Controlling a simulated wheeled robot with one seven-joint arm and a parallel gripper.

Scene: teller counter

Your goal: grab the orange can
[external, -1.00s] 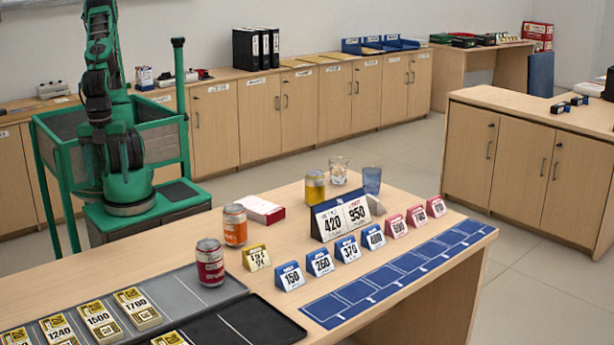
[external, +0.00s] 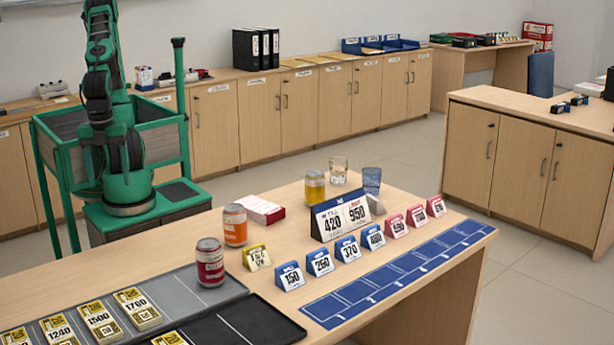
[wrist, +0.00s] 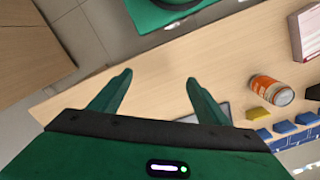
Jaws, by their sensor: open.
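The orange can (external: 235,225) stands upright on the light wood counter, with a silver top and a white band. It also shows in the wrist view (wrist: 271,91), at the right, apart from my gripper. My gripper (wrist: 158,78) is open and empty in the wrist view, its two green fingers spread above the counter's edge. The gripper's fingers are not visible in the external view, where my green arm stands at the left behind the counter.
A red can (external: 210,262) stands on the grey tray (external: 180,290) in front of the orange can. A yellow sign (external: 256,257) and a white-red box (external: 259,209) are close by.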

